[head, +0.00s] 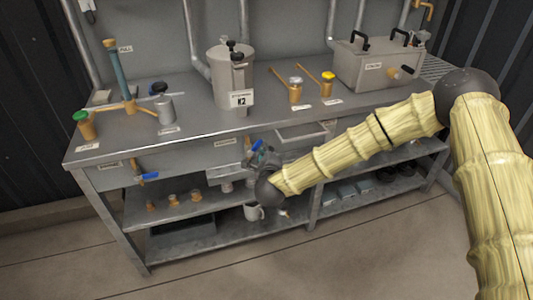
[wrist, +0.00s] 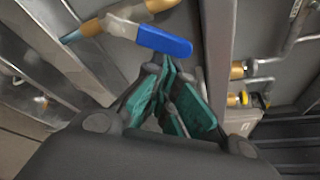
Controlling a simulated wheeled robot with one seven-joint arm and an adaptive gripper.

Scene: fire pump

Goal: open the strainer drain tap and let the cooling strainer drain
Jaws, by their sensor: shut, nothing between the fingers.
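A tap with a blue lever (wrist: 165,38) and brass body (wrist: 92,27) is just ahead of my gripper (wrist: 178,88) in the wrist view. The lever lies across the picture, tilted, beyond the teal finger pads. My gripper (head: 263,161) is shut and empty under the bench's front edge in the head view, by a blue lever (head: 257,146). I cannot tell whether the fingers touch it. Another blue-lever tap (head: 148,176) hangs under the bench at left. A grey pot (head: 225,62) with a card marked K2 stands on top; I cannot tell which vessel is the strainer.
The steel bench (head: 200,135) has an edge above my gripper. A grey box (head: 366,68) with black handles stands at right. A lower shelf (head: 140,208) holds small brass parts. The floor in front is clear.

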